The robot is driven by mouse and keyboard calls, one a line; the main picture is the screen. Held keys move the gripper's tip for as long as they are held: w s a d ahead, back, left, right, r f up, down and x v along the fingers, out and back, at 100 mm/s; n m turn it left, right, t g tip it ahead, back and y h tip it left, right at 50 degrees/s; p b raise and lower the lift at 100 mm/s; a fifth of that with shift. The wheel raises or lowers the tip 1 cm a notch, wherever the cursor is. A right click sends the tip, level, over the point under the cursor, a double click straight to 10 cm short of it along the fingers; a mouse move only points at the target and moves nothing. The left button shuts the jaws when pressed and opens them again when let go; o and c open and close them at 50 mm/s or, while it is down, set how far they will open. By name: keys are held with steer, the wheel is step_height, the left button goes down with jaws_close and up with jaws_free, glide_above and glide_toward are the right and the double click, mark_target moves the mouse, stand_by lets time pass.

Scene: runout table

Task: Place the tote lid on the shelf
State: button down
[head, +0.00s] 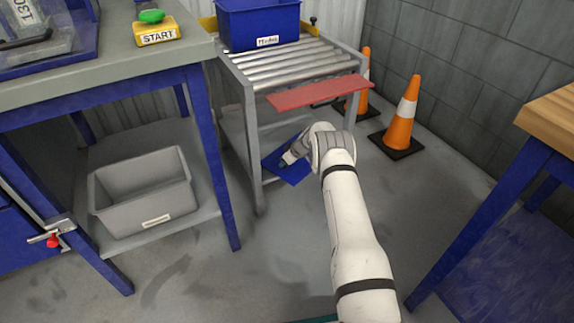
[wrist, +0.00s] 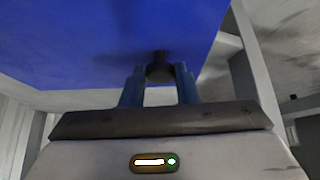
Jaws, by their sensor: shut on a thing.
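The blue tote lid (head: 293,176) is a flat panel low under the roller table, at the front of its grey lower shelf (head: 268,138). My gripper (head: 286,160) is shut on the lid's dark knob. In the wrist view, the lid (wrist: 110,45) fills the upper left, and the knob (wrist: 159,70) sits between the two blue fingers of my gripper (wrist: 160,80). I cannot tell whether the lid touches the shelf. My arm hides part of the shelf's right side.
A red flap (head: 318,92) juts from the roller table (head: 290,65) above my gripper. A table leg (head: 253,155) stands just left of the lid. Traffic cones (head: 402,120) stand at right. A grey bin (head: 145,190) sits under the left bench. A blue tote (head: 258,22) rests on the rollers.

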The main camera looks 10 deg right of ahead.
steer(key=shift+d, duration=0.15)
steer(key=c, duration=1.1)
jaws_free()
steer(key=p+v, duration=0.5)
steer(key=v, duration=0.7)
